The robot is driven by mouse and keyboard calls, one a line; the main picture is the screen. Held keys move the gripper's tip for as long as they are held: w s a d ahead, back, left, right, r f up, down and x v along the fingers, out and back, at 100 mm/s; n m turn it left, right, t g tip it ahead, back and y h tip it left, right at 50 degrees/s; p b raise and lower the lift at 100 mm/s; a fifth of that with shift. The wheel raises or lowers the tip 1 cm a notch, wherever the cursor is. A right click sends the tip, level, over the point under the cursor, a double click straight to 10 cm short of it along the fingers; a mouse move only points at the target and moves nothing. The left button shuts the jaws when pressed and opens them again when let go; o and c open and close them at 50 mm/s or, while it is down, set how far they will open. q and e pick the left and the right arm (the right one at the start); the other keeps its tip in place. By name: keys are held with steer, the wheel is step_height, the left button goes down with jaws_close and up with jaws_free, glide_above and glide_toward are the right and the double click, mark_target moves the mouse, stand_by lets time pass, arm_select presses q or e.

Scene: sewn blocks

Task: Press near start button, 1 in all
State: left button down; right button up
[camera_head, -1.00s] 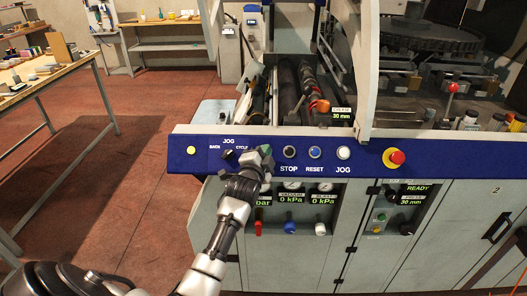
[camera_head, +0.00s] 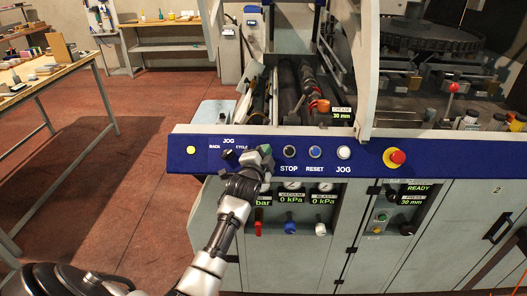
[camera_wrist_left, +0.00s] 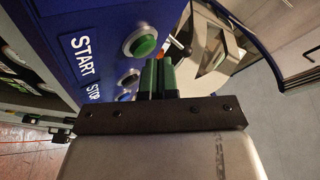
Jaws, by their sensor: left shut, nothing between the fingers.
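The green start button (camera_wrist_left: 140,42) sits in a metal ring on the blue panel, beside the START label (camera_wrist_left: 82,55), in the left wrist view. My left gripper (camera_wrist_left: 157,78) is shut, with nothing between its dark green fingers. Its fingertips are close beside and below the button in that view; I cannot tell whether they touch it or the panel. In the head view my left gripper (camera_head: 259,157) is in front of the panel, left of the STOP button (camera_head: 290,152), and hides the START label and most or all of the start button. My right gripper is not in view.
The blue control panel (camera_head: 215,166) also carries a RESET button (camera_head: 315,152), a white JOG button (camera_head: 343,153) and a red emergency knob (camera_head: 396,157) on yellow. Gauges and coloured knobs are below. A workbench (camera_head: 45,82) stands at left; red floor is clear between.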

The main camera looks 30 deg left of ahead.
arm_select(q)
steer(key=shift+w+a+f+b, duration=0.15)
steer(key=shift+w+f+b, duration=0.05)
steer(key=shift+w+b, duration=0.1)
stand_by(0.4)
stand_by(0.4)
steer(key=shift+s+d+r+p, duration=0.25)
steer(key=shift+s+r+p, duration=0.2)
steer(key=shift+p, duration=0.45)
steer(key=shift+s+d, duration=0.1)
steer(key=shift+s, duration=0.05)
steer(key=s+d+r+p, duration=0.1)
steer(key=p, duration=0.1)
steer(key=s+d+r+p, duration=0.1)
steer(key=s+r+p, duration=0.1)
steer(key=p, duration=0.1)
steer(key=shift+s+r, duration=0.15)
stand_by(0.4)
